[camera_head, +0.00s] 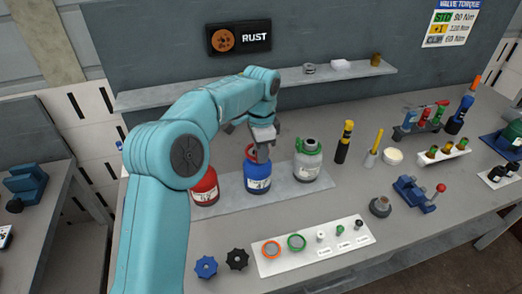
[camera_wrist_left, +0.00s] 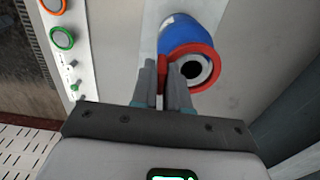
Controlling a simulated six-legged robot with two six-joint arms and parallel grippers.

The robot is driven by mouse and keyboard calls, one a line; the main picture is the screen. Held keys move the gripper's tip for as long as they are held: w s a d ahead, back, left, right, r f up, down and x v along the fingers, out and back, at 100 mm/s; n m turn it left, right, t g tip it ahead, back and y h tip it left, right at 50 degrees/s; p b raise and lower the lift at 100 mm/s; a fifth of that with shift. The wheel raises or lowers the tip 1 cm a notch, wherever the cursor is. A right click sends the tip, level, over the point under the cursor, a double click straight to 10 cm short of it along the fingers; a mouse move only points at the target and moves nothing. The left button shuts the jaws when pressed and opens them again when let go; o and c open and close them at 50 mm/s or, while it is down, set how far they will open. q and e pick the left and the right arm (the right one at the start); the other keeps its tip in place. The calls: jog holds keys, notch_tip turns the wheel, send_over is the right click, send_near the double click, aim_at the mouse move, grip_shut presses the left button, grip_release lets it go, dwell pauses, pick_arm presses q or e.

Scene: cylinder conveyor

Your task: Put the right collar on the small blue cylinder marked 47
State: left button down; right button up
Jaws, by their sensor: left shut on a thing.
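The small blue cylinder (camera_head: 257,184) stands upright on a grey mat between a red cylinder (camera_head: 205,192) and a grey cylinder (camera_head: 308,166). Its number is too small to read. My left gripper (camera_head: 262,148) is at its top, shut on a red collar (camera_head: 249,152). In the left wrist view the fingers (camera_wrist_left: 166,88) pinch the red collar (camera_wrist_left: 208,53) by its edge. The blue cylinder (camera_wrist_left: 178,33) and its neck opening show through and beside the ring. I cannot tell whether the collar rests on the cylinder or hangs just above. My right gripper is out of view.
A white tray (camera_head: 317,257) in front holds an orange ring (camera_head: 271,249), a green ring (camera_head: 296,242) and small parts. Blue (camera_head: 206,267) and black (camera_head: 237,259) knobs lie beside it. Tools and a blue clamp (camera_head: 413,194) stand at right. A shelf (camera_head: 180,96) runs behind.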

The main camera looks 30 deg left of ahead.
pick_arm(q)
jog(key=shift+f+b, duration=0.6)
jog(key=shift+f, duration=0.6)
jog(key=c, duration=1.1)
grip_release()
jog(key=shift+r, duration=0.1)
jog(key=shift+o, duration=0.2)
notch_tip(320, 180, up, 6)
jog(key=p, duration=0.6)
